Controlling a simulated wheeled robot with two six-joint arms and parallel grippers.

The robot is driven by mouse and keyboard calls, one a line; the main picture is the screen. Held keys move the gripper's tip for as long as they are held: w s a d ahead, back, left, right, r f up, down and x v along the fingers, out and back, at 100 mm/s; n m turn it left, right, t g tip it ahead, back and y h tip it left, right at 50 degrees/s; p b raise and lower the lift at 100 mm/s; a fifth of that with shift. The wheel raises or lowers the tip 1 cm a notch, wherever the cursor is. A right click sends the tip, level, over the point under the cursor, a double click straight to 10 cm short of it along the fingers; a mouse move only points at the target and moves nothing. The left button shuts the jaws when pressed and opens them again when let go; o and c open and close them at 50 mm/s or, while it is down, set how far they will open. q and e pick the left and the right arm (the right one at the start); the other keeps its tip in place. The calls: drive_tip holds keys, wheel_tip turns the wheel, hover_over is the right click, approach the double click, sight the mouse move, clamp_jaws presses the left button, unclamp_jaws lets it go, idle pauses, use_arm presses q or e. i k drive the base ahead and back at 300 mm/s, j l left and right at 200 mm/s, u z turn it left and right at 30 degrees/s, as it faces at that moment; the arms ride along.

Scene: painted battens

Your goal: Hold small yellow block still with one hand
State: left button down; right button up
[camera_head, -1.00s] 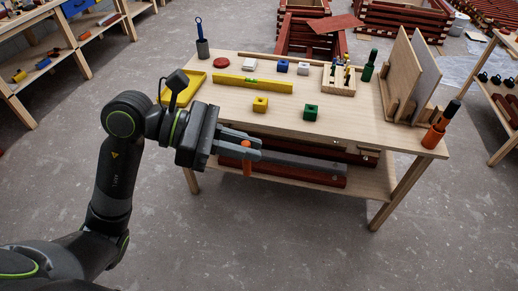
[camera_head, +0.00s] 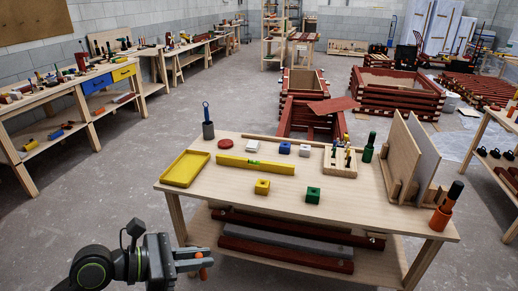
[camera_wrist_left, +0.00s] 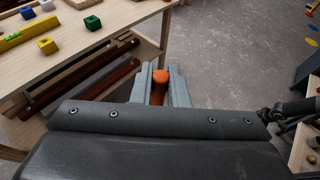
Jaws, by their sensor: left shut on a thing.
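The small yellow block (camera_head: 262,187) stands on the table top (camera_head: 225,190) near its front edge, left of a green block (camera_head: 313,195). The yellow block also shows in the left wrist view (camera_wrist_left: 46,44), at the upper left. My left gripper (camera_head: 203,262) is in front of the table and away from the yellow block. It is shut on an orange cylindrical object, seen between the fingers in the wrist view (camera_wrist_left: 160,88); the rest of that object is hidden. Nothing touches the yellow block. My right gripper is not in view.
Open floor lies left of the table.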

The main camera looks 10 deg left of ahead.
sight(262, 189)
drive_tip(key=i+l+u, duration=0.35)
drive_tip(key=i, duration=0.15)
drive_tip(key=i+l+u, duration=0.75)
drive_tip(key=l, duration=0.4)
